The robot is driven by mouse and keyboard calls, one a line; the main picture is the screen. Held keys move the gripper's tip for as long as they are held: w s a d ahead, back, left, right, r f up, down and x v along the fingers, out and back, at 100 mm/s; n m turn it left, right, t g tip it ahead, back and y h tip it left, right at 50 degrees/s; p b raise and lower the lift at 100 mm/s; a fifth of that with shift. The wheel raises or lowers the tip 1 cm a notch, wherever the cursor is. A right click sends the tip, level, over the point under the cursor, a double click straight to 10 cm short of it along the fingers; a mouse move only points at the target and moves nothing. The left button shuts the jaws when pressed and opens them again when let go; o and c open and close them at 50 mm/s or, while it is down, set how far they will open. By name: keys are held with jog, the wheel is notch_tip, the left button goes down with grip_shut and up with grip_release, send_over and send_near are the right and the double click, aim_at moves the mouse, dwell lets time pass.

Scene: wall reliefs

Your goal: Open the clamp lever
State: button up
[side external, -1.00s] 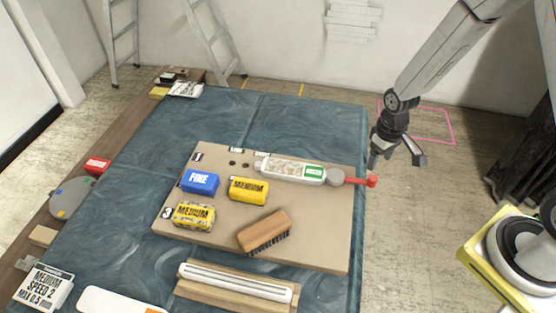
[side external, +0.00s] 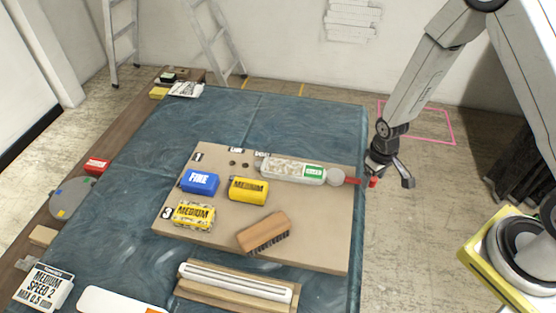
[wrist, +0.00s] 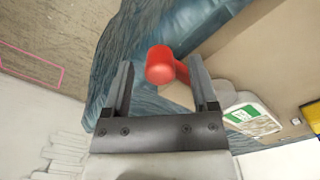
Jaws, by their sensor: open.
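The clamp lever is a red handle with a round knob (side external: 373,182) at the right edge of the tan board, beside a grey round pivot (side external: 336,177). My gripper (side external: 388,170) is at the lever's end and partly covers it in the side view.
The tan board (side external: 315,235) lies on a blue cloth (side external: 120,220) and carries a blue FINE block (side external: 200,182), yellow MEDIUM blocks (side external: 248,190) and a wooden brush (side external: 264,233). The floor right of the table is clear around my gripper.

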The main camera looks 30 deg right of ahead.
grip_shut()
dwell(0.3)
jog(key=shift+w, duration=0.2)
dwell(1.0)
